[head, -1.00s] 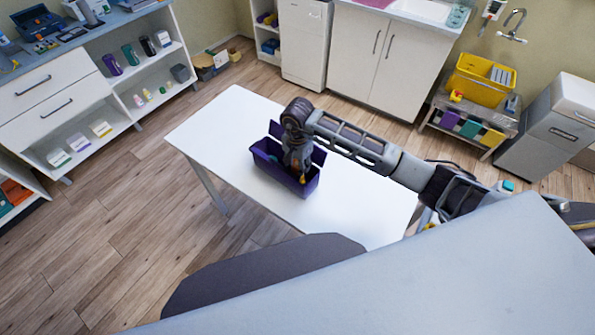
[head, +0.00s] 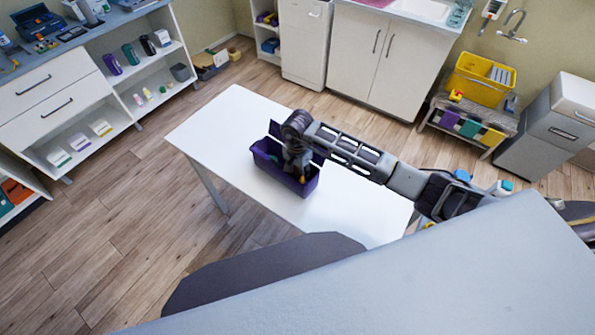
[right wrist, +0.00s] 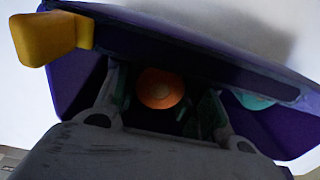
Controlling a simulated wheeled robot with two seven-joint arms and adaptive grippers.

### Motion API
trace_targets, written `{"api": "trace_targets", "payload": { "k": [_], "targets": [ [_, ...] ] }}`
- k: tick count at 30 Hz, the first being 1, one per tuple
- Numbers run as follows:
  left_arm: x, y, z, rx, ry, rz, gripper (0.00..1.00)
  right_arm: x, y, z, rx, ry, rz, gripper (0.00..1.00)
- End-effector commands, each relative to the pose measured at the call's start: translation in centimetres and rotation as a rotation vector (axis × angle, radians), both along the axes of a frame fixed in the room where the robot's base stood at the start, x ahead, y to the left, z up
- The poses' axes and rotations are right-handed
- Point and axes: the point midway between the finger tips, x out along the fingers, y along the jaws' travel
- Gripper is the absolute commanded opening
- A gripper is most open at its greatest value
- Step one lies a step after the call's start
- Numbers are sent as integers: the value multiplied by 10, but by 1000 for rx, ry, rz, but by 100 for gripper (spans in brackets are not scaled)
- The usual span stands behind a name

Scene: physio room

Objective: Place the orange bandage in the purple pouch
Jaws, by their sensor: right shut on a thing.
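The purple pouch (head: 262,160) stands open on the white table, its lid tilted up behind; its wall also shows in the right wrist view (right wrist: 190,55). My right gripper (head: 300,175) points down into the pouch. In the right wrist view my right gripper (right wrist: 162,100) has its fingers on either side of the orange bandage (right wrist: 160,88), shut on it, within the pouch opening. Whether the bandage touches the pouch floor is hidden. A yellow tab (right wrist: 50,36) is at the pouch's edge. My left gripper is in neither view.
A teal thing (right wrist: 252,101) lies inside the pouch, to the right of my fingers. The white table (head: 225,120) is otherwise clear around the pouch. Shelves (head: 150,80) stand at the left, and a yellow crate (head: 480,85) is on a bench at the back right.

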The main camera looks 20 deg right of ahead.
Motion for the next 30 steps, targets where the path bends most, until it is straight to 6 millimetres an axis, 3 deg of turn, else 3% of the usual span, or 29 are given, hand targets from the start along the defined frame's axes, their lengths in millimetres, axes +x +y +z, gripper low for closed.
{"api": "trace_targets", "payload": {
  "k": [2,3,7,23,30],
  "targets": [
    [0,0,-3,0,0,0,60,0,0,-3,0,0,1,16],
    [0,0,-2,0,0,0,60,0,0,-2,0,0,1,44],
    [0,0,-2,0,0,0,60,0,0,-2,0,0,0,61],
    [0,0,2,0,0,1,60,0,0,2,0,0,-1,61],
    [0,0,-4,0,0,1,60,1,-1,24,-1,-3,1,61]
  ]
}}
